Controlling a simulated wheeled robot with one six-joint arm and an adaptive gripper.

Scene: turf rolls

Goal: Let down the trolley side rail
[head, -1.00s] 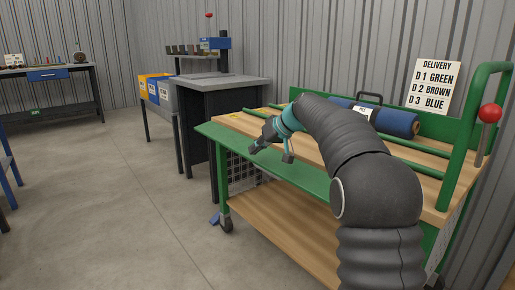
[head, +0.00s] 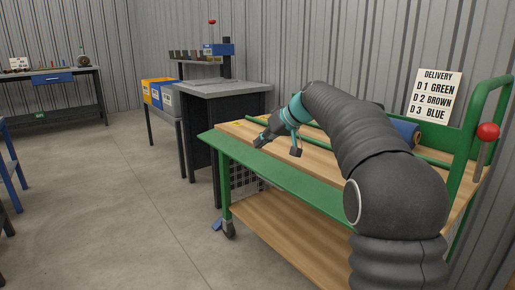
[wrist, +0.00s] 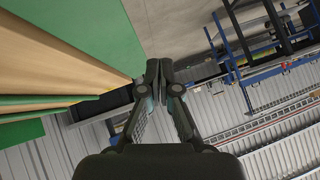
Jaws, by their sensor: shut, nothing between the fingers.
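The trolley has a wooden top (head: 238,128) and a green frame. Its green side rail (head: 270,173) runs along the near long side as a broad board, lying sloped outward below the top's edge. In the wrist view a green panel (wrist: 105,32) lies beside wooden surfaces at upper left. My gripper (head: 260,141) is over the far-left part of the trolley, above the wood and apart from the side rail. In the wrist view my gripper (wrist: 160,70) has its fingertips together with nothing between them. My arm hides much of the top and the rail's right end.
A blue roll (head: 405,130) lies on the trolley, partly behind my arm. A red-knobbed lever (head: 488,132) stands at the right end, near a delivery sign (head: 436,95). A dark cabinet (head: 220,110) and bins (head: 158,93) stand beyond. The floor (head: 110,200) at left is clear.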

